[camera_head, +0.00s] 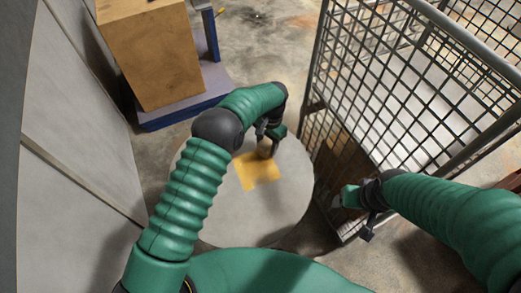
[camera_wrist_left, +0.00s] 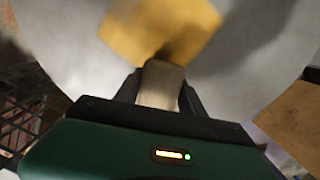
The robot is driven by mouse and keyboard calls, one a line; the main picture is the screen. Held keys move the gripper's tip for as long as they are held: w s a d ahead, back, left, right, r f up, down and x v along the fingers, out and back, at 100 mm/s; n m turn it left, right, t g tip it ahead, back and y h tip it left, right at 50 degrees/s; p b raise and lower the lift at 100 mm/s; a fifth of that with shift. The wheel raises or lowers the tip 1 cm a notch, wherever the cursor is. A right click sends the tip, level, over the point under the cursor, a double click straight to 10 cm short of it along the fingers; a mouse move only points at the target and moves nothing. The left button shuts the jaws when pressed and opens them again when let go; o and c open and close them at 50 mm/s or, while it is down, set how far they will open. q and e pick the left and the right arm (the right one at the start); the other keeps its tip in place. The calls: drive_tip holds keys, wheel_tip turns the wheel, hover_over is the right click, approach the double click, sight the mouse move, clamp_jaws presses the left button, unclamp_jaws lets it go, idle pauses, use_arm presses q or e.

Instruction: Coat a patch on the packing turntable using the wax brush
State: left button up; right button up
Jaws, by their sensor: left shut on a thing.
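The packing turntable (camera_head: 285,205) is a round pale grey disc in front of me. A yellow-orange patch (camera_head: 252,177) lies on it, also visible in the left wrist view (camera_wrist_left: 140,30). My left gripper (camera_head: 268,137) is above the disc's far part, shut on the wax brush (camera_head: 265,150). In the left wrist view the brush's pale wooden handle (camera_wrist_left: 160,85) sits between the dark fingers, with its dark end over the patch edge. I cannot tell whether the bristles touch. My right gripper (camera_head: 356,203) is right of the disc, beside the cage; its opening is unclear.
A wire mesh cage (camera_head: 400,75) stands close on the right. A brown box (camera_head: 155,55) rests on a blue-edged base (camera_head: 190,98) at the back left. A grey panel wall (camera_head: 75,150) borders the left. Concrete floor (camera_head: 260,55) shows behind the turntable.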

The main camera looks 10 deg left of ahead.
sight(268, 143)
use_arm(q)
drive_tip(key=shift+w+d, duration=0.3)
drive_tip(key=shift+d, duration=0.1)
drive_tip(key=shift+r, duration=0.1)
wheel_tip(268, 143, up, 6)
drive_tip(key=p, duration=0.4)
drive_tip(key=shift+r, duration=0.1)
drive_tip(key=shift+s, duration=0.1)
wheel_tip(268, 143, up, 3)
drive_tip(key=shift+p, duration=1.25)
